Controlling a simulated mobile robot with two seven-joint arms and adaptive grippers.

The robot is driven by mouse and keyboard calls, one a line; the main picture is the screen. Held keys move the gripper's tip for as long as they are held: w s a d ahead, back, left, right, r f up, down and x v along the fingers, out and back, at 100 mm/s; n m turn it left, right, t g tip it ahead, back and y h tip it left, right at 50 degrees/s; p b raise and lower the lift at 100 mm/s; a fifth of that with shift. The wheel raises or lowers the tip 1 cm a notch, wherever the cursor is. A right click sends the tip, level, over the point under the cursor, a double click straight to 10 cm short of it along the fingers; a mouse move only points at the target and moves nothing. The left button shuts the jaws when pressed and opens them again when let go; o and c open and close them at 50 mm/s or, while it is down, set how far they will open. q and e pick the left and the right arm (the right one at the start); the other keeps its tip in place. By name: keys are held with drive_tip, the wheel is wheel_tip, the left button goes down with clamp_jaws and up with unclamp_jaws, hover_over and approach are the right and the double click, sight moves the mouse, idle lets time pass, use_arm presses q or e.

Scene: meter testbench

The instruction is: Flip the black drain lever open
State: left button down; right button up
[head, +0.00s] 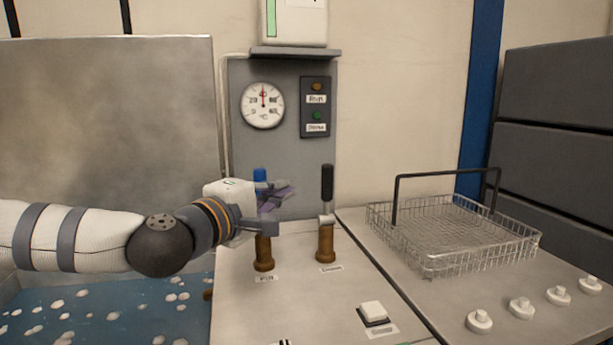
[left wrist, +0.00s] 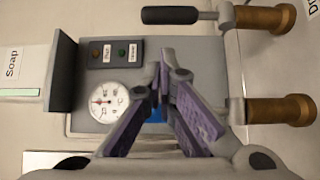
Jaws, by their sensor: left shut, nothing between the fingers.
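The black drain lever (head: 327,183) stands upright on its brass valve (head: 326,243) at the right of the pair on the bench. In the left wrist view the black lever (left wrist: 170,15) lies along the top edge, clear of the fingers. My left gripper (head: 290,193) is shut and empty, to the left of the black lever and apart from it. In the left wrist view its purple fingertips (left wrist: 160,62) come together in front of the grey panel. The blue lever (head: 260,174) stands behind the gripper, which partly hides it. My right gripper is in neither view.
A wire basket (head: 450,235) with a tall handle sits right of the levers. A dial gauge (head: 263,106) and a switch box (head: 316,107) are on the panel behind. A white push button (head: 373,312) and several knobs are in front. A bubbly blue bath (head: 110,310) lies left.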

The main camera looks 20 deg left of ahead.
sight(327, 195)
use_arm(q)
drive_tip(key=w+d+b, duration=0.1)
drive_tip(key=w, duration=0.8)
drive_tip(key=shift+w+d, duration=0.3)
drive_tip(key=shift+w, duration=0.05)
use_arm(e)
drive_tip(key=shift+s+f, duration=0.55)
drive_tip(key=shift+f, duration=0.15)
use_arm(q)
drive_tip(key=shift+d+f, duration=0.1)
drive_tip(key=shift+d, duration=0.05)
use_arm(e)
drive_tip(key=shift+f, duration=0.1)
